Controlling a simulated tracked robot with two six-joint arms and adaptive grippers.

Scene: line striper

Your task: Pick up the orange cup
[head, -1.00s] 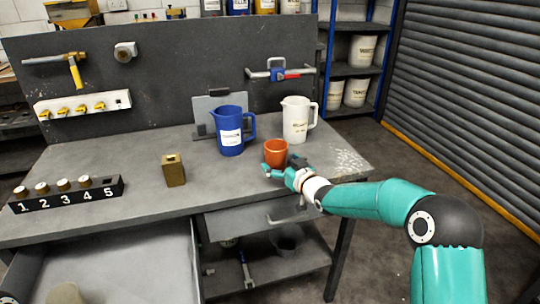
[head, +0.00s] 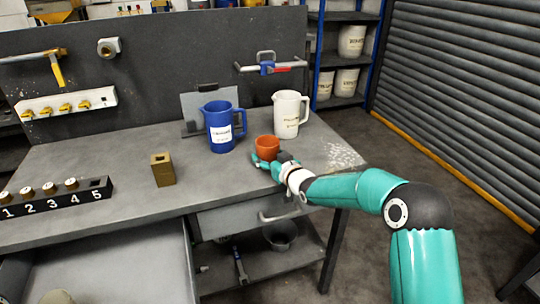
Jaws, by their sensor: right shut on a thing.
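The orange cup (head: 267,146) stands upright on the grey workbench (head: 120,205), toward its right side. My right gripper (head: 268,160) is at the cup's near side, low down, and is shut on it. The cup hides part of the fingers. I cannot tell whether the cup's base touches the bench.
A blue jug (head: 221,128) and a white jug (head: 287,116) stand close behind the cup. A brass block (head: 162,169) and a numbered black rack (head: 57,197) stand to the left. An open drawer (head: 120,265) juts out at the front left.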

